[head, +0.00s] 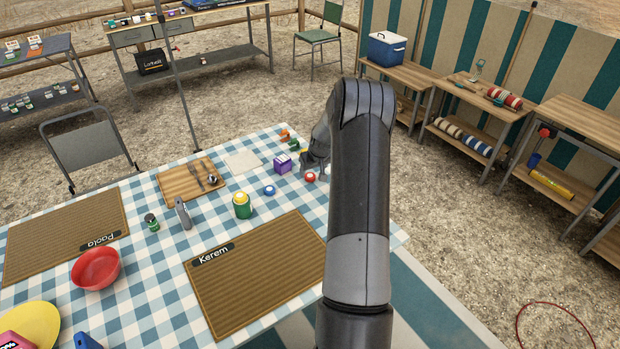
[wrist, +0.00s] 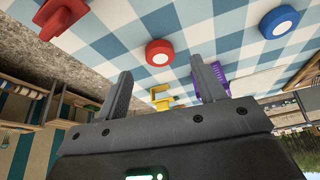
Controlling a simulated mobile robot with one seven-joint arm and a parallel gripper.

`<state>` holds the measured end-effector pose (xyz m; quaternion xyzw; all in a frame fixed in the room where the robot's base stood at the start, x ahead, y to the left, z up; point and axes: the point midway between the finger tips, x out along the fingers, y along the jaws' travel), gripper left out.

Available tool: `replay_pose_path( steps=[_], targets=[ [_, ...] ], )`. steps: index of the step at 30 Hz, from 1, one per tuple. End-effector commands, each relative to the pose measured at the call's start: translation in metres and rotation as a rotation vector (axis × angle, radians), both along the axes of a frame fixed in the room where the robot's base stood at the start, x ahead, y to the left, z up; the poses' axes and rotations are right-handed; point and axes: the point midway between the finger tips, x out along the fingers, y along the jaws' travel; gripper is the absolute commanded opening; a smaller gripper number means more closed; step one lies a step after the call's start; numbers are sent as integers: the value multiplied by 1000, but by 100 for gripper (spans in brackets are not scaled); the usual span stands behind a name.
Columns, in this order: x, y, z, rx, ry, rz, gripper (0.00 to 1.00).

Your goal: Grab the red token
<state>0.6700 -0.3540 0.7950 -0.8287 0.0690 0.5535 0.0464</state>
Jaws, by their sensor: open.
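The red token (head: 310,177) is a small round disc with a white top, lying on the blue-and-white checked cloth near the table's right side. It also shows in the wrist view (wrist: 160,52), just past the fingertips and roughly between them in the picture. My gripper (head: 313,163) is low over the cloth beside the token; its fingers (wrist: 163,78) are apart with nothing held. A similar blue token (head: 269,190) lies to the left and shows in the wrist view (wrist: 280,22). My arm hides part of the table's right side.
A purple box (head: 282,163) stands close to the gripper. A yellow object (wrist: 162,100) and a red piece (wrist: 62,18) are near the fingers.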

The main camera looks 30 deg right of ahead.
Motion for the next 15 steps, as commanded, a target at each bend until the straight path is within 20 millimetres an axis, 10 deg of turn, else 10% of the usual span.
replay_pose_path(
  steps=[15],
  targets=[
    [20,-5,-41,-1,0,0,63]
  ],
)
